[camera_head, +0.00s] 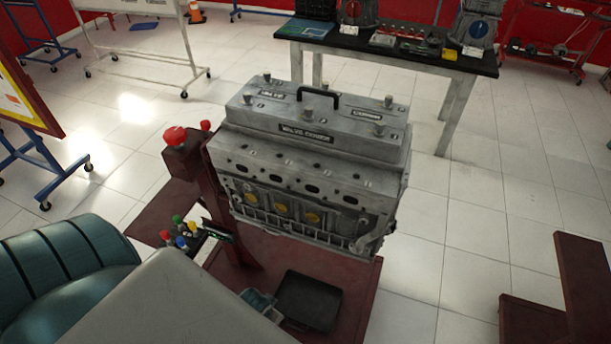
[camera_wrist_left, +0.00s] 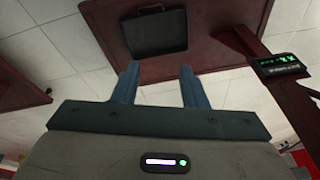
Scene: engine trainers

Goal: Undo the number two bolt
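The grey engine block (camera_head: 300,190) stands on a dark red stand, with a grey valve cover (camera_head: 290,140) on top. Several upright bolts (camera_head: 388,101) stand on the cover, around a black handle (camera_head: 318,94). Small marks sit beside the bolts, but they are too small to read, so I cannot tell which is number two. My left gripper (camera_wrist_left: 160,68) shows in the left wrist view with its two blue fingers apart and nothing between them. In that view it faces the stand's base, with no bolt visible. My right gripper is not in view.
The red stand (camera_head: 245,225) carries a red button (camera_head: 175,135) and coloured knobs (camera_head: 178,228). A black case (camera_head: 309,301) lies on its base. A table (camera_head: 400,55) with parts stands behind. Open tiled floor (camera_head: 450,230) lies to the right.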

